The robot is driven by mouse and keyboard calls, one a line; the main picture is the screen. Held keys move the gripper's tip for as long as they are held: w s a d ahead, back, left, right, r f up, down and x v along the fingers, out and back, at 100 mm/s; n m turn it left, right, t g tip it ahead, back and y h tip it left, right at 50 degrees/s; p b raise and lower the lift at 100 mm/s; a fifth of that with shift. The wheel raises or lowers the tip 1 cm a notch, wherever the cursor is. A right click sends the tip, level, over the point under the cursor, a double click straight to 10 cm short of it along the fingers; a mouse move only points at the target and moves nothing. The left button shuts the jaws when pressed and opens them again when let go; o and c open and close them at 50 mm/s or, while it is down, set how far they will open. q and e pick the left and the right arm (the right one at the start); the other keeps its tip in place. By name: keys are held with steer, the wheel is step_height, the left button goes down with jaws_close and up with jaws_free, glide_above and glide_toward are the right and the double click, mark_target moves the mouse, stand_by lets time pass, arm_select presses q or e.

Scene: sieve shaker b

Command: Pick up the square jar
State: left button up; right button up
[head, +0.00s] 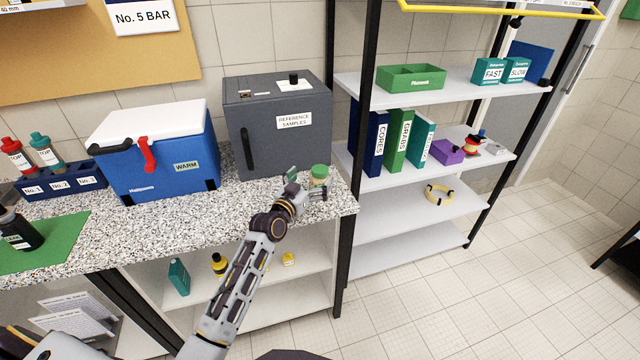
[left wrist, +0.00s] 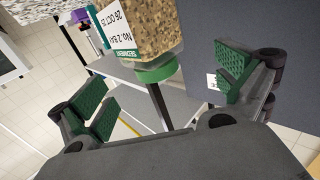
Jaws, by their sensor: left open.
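The square jar (head: 319,180) stands at the right end of the speckled counter, beside the grey cabinet. It has a green lid, and its lower part is partly hidden by my gripper in the head view. In the left wrist view the jar (left wrist: 153,32) appears upside down, with grainy brown contents and a white and green label. My left gripper (head: 306,184) is open at the jar; it also shows in the left wrist view (left wrist: 166,97), its green-padded fingers spread to either side of the lid. I cannot tell whether a finger touches it. My right gripper is out of view.
The grey reference samples cabinet (head: 278,145) stands close behind the jar. A blue cool box with a white lid (head: 160,150) is farther left on the counter (head: 215,212). A shelf rack (head: 400,210) stands to the right, its black post near the counter's end.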

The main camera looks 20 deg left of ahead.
mark_target(316, 176)
arm_select(q)
steer(key=shift+w+d, duration=0.3)
steer(key=shift+w, duration=0.45)
steer(key=shift+w+d+f, duration=0.1)
steer(key=shift+w+d, duration=0.2)
steer(key=shift+w, duration=0.35)
steer(key=shift+w+d, duration=0.15)
steer(key=shift+w, duration=0.9)
steer(key=shift+f, duration=0.1)
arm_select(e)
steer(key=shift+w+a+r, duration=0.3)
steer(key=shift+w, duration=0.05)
